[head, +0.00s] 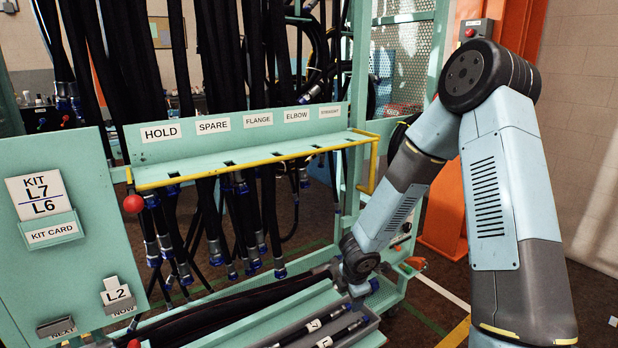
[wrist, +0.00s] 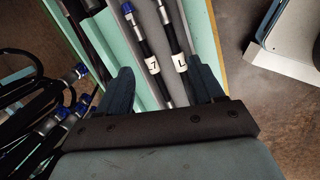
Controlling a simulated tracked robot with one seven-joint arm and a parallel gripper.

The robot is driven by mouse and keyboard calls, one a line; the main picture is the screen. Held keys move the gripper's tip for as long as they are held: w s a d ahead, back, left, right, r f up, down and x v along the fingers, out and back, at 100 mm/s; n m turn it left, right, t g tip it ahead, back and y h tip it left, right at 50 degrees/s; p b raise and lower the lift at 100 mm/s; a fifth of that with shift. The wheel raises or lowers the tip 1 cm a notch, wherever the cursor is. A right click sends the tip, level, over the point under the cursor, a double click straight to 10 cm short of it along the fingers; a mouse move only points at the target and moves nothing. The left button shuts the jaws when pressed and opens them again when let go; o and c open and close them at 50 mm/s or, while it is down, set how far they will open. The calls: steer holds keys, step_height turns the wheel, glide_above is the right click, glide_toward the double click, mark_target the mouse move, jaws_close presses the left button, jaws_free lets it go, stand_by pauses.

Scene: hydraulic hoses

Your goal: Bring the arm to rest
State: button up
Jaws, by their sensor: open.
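My arm (head: 395,200) reaches from the right down to the lower middle of the head view, bent at its elbow. My gripper (wrist: 160,82) is open in the wrist view, its two dark fingers spread apart over a grey tray. Two black hoses with white tags (wrist: 153,67) lie in the tray between and beyond the fingers, and nothing appears held. In the head view the tray (head: 372,322) and tagged hoses (head: 318,330) lie just below my wrist, and the fingertips cannot be made out there.
A teal rack with a yellow-edged labelled shelf (head: 250,155) and many hanging hoses stands behind. A board with a kit card (head: 45,205) and a red knob (head: 133,203) are at left. An orange post (head: 450,215) stands behind my arm. Open floor (head: 590,300) shows at right.

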steer(key=s+d+r+m+h, duration=0.2)
steer(key=d+r+m, duration=0.2)
steer(key=r, duration=0.4)
steer(key=s+d+r+m+t+h, duration=0.1)
steer(key=s+d+r+m, duration=0.2)
steer(key=r, duration=0.5)
steer(key=d+r+m+h, duration=0.2)
steer(key=d+r+m, duration=0.2)
steer(key=d+r, duration=0.3)
steer(key=s+a+r+m+y, duration=0.1)
steer(key=s+r+m, duration=0.4)
steer(key=s, duration=0.5)
steer(key=s+a+r+m+t+y, duration=0.1)
steer(key=s+r+m+y, duration=0.3)
steer(key=s+r, duration=0.6)
steer(key=shift+s+a+r+m, duration=0.25)
steer(key=shift+s+a+m, duration=0.3)
steer(key=shift+m, duration=0.55)
